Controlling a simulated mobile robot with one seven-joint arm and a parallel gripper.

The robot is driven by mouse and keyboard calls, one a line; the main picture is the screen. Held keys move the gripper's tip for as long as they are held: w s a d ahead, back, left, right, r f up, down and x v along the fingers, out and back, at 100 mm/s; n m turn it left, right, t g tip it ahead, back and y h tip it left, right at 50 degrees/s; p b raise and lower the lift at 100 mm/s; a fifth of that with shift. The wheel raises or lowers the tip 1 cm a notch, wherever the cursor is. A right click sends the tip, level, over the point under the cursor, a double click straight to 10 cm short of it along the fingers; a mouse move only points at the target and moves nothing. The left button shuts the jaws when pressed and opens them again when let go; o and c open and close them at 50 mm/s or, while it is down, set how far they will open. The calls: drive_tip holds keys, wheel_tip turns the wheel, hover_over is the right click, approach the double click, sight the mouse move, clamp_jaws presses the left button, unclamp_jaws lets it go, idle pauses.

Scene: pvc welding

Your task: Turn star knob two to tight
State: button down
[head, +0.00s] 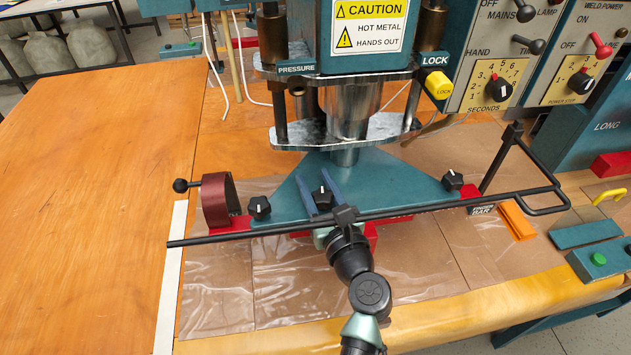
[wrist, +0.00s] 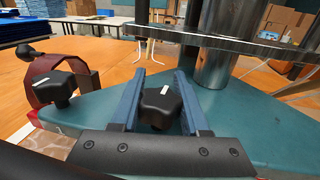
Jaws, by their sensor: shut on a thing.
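The teal base plate (head: 385,182) carries three black star knobs along its front side. The middle knob (head: 322,197), which I take as star knob two, sits between the two blue fingers of my gripper (head: 314,175). The wrist view shows this knob (wrist: 160,106) with a short white mark on top, and my gripper (wrist: 159,75) shut on its sides. The left knob (head: 260,207) and right knob (head: 453,181) stand clear of the fingers. The left knob also shows in the wrist view (wrist: 55,87). The middle knob's lower part is partly hidden.
A black bar (head: 215,238) runs across the front of the plate, close to my wrist. A dark red curved piece (head: 217,200) stands at left. The metal press column (head: 345,115) rises behind the knobs. The wooden table (head: 100,190) at left is clear.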

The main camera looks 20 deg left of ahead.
drive_tip(key=shift+h, duration=0.3)
drive_tip(key=m+t+h+p, duration=0.2)
drive_tip(key=shift+w+d+r+p, duration=0.1)
drive_tip(key=shift+d+r+p, duration=0.05)
drive_tip(key=shift+p, duration=0.2)
drive_tip(key=shift+w+d+m+t+h+p, duration=0.1)
drive_tip(key=shift+d+m+t+h+p, duration=0.1)
drive_tip(key=shift+m+t+h+p, duration=0.45)
drive_tip(key=shift+w+d+m+t+h+p, duration=0.2)
drive_tip(key=shift+m+h, duration=0.4)
drive_tip(key=shift+h, duration=0.55)
drive_tip(key=shift+d+m+t+h+p, duration=0.2)
drive_tip(key=shift+m+t+h+p, duration=0.15)
drive_tip(key=shift+m+h+p, duration=0.4)
drive_tip(key=shift+f+h, duration=0.2)
drive_tip(key=shift+h, duration=0.25)
drive_tip(key=shift+c, duration=2)
unclamp_jaws()
drive_tip(key=b+v, duration=0.1)
drive_tip(key=v, duration=1.2)
drive_tip(key=shift+b, duration=0.35)
